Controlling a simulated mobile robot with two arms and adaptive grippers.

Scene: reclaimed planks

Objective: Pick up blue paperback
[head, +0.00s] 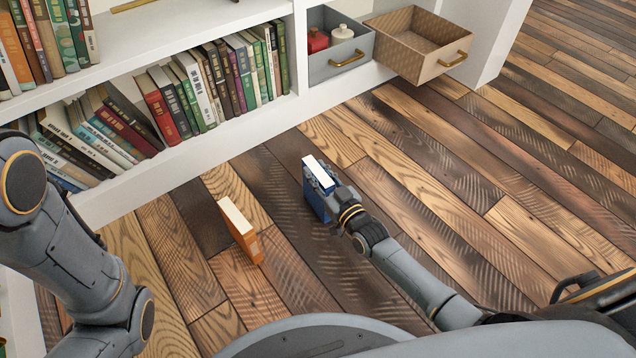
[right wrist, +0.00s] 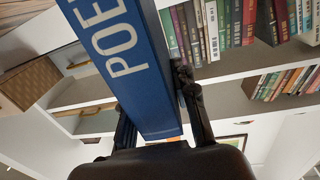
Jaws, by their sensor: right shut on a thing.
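The blue paperback (head: 315,203) is upright in the head view, its pale page edge facing up. My right gripper (head: 328,188) is shut on it. In the right wrist view the blue paperback (right wrist: 122,50) shows its cover with large pale letters "POE", between the two fingers of the right gripper (right wrist: 152,108). I cannot tell whether its lower edge touches the floor. My left arm shows at the left of the head view, but its gripper is out of view.
An orange book (head: 245,243) stands on the plank floor (head: 440,190), left of the blue paperback. A white bookshelf (head: 215,140) holds rows of books. A grey drawer (head: 343,68) with red and white items and an open, empty brown drawer (head: 440,68) stick out. Floor to the right is clear.

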